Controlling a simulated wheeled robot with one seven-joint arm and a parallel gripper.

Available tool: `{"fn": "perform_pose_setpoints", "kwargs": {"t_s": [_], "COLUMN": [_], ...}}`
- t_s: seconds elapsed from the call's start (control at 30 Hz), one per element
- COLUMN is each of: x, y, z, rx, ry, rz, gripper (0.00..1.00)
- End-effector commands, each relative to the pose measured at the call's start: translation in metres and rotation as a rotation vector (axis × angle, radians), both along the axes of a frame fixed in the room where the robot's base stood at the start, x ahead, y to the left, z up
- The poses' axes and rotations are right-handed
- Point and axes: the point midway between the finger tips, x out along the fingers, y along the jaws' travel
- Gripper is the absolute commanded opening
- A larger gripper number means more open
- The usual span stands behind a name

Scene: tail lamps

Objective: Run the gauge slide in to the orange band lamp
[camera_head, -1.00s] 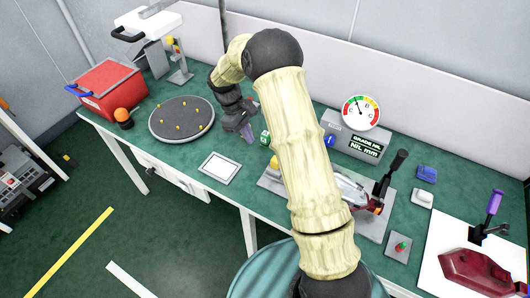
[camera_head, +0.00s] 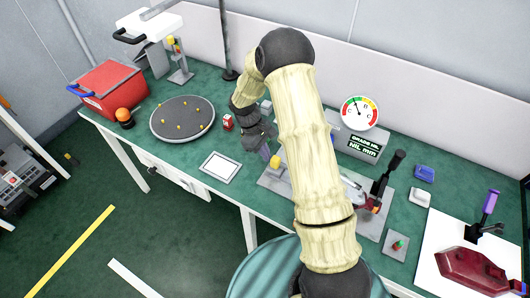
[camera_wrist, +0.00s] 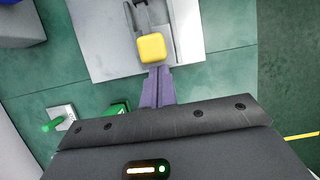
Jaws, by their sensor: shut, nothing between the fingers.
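My gripper (camera_head: 265,151) has purple fingers, shut and empty, low over the bench at the left end of a grey fixture plate (camera_head: 380,226). In the wrist view the fingertips (camera_wrist: 158,72) sit right at the near edge of a yellow block (camera_wrist: 151,48), the end of the slide on a grey rail. I cannot tell whether they touch it. The yellow block also shows beside the fingers in the head view (camera_head: 275,162). A red lamp with an orange part (camera_head: 370,203) sits at the plate's right side, partly hidden by my arm.
A dial gauge (camera_head: 360,112) stands above a display reading NIL. A black lever (camera_head: 395,163) rises beside the lamp. A round dark turntable (camera_head: 182,118), a white-topped pad (camera_head: 220,167) and a small red block (camera_head: 227,121) lie left. A dark red lamp (camera_head: 470,270) lies at right.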

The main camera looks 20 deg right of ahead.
Motion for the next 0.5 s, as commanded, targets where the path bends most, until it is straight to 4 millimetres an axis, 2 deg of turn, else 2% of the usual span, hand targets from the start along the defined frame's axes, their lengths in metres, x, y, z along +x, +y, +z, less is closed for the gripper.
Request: {"fn": "perform_pose_setpoints", "kwargs": {"t_s": [0.3, 0.5], "x": [-0.011, -0.011], "y": [-0.027, -0.025], "z": [0.0, 0.0], "rx": [0.0, -0.001], "ry": [0.002, 0.001], "rz": [-0.012, -0.008], "gripper": [0.0, 0.0]}}
